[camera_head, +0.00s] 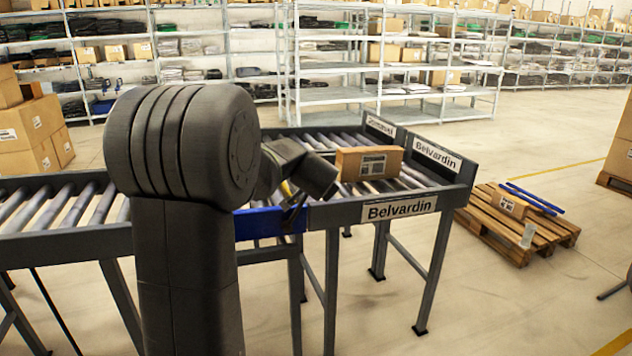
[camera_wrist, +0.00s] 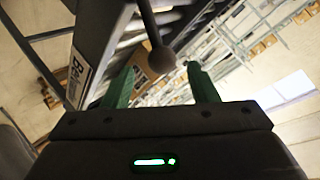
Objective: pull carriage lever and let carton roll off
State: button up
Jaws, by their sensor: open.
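The carton (camera_head: 368,163) is a brown box with a white label, sitting on the rollers of the conveyor section signed Belvardin. A blue carriage part (camera_head: 257,223) shows at the conveyor's near side, partly behind my arm. In the wrist view a lever with a round dark knob (camera_wrist: 162,60) reaches down between the green fingers of my gripper (camera_wrist: 160,70). The fingers are apart, one on each side of the knob, with visible gaps; I cannot tell the depth between them. In the head view my gripper (camera_head: 296,212) is small and dark beside the blue part, and the lever is not clear.
A second roller conveyor (camera_head: 60,215) runs at left, partly behind my arm. A wooden pallet (camera_head: 545,232) with a small box and blue bars stands on the floor at right. Stacked cartons (camera_head: 32,135) stand far left. Shelving fills the back. Floor at front right is open.

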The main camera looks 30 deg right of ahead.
jog(key=v, duration=0.7)
jog(key=x, duration=1.3)
jog(key=shift+w+d+f, duration=0.15)
jog(key=shift+w, duration=0.2)
